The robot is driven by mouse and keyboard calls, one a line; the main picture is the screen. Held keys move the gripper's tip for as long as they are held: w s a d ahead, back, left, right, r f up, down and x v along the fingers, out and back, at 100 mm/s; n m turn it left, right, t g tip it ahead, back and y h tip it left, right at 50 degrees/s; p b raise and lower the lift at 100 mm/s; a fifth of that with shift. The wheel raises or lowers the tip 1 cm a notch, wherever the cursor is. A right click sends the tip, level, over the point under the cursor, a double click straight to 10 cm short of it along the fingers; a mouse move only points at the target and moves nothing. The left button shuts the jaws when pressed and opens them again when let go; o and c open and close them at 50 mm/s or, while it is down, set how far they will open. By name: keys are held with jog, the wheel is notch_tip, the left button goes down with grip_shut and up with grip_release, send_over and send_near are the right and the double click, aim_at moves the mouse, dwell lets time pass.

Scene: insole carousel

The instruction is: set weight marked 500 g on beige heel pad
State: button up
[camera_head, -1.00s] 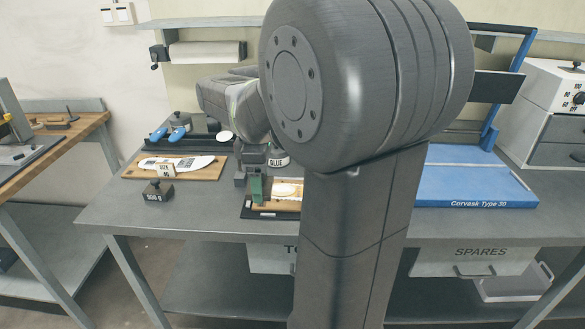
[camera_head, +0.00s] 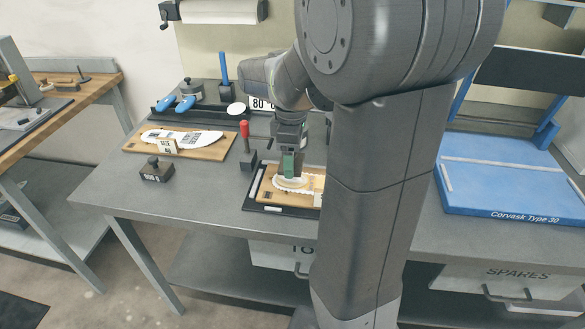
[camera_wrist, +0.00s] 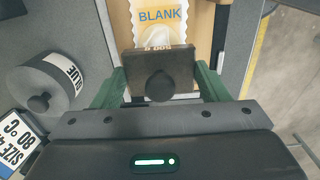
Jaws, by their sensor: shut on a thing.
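My gripper (camera_head: 291,165) is shut on a dark weight, a block with a round knob, seen between green fingers in the wrist view (camera_wrist: 156,72). Its label is upside down and partly hidden; it seems to read 500 g. The gripper is over the wooden board at the table's front. A pale beige pad (camera_head: 292,183) lies directly below on a white, scalloped-edge piece; the wrist view shows this piece marked BLANK (camera_wrist: 172,15). I cannot tell whether the weight touches the pad. Another dark knobbed weight (camera_head: 157,171) stands at the table's left; its marking is too small to read surely.
A grey pot marked GLUE (camera_wrist: 45,85) is close to the left finger in the wrist view. A red-handled tool (camera_head: 245,131) stands left of the gripper. A board with a white insole (camera_head: 200,138) lies further left. A blue press (camera_head: 505,185) is at right.

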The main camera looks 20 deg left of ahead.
jog(key=shift+f, duration=1.75)
jog(key=shift+f+b, duration=0.2)
jog(key=shift+b, duration=0.15)
jog(key=o, duration=1.3)
jog(key=shift+o, duration=0.2)
jog(key=shift+r, duration=0.1)
notch_tip(320, 180, up, 12)
jog(key=shift+r+p, duration=0.1)
jog(key=shift+p, duration=0.8)
